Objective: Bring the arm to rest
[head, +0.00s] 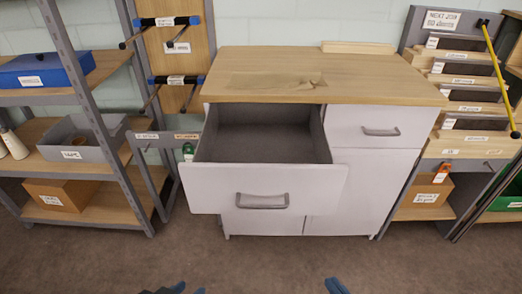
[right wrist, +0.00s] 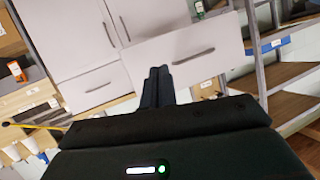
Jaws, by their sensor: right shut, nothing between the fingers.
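My right gripper (right wrist: 158,88) is shut and empty in the right wrist view, its two dark fingers together. Its blue tip (head: 336,286) just shows at the bottom edge of the head view. The drawer front also shows in the right wrist view (right wrist: 160,65).
A wooden worktop (head: 380,75) covers the cabinet. A shelf rack (head: 95,100) with a blue box (head: 40,70) stands at left. A labelled rack (head: 460,110) with a yellow rod (head: 497,75) stands at right. The floor (head: 260,260) before the cabinet is clear.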

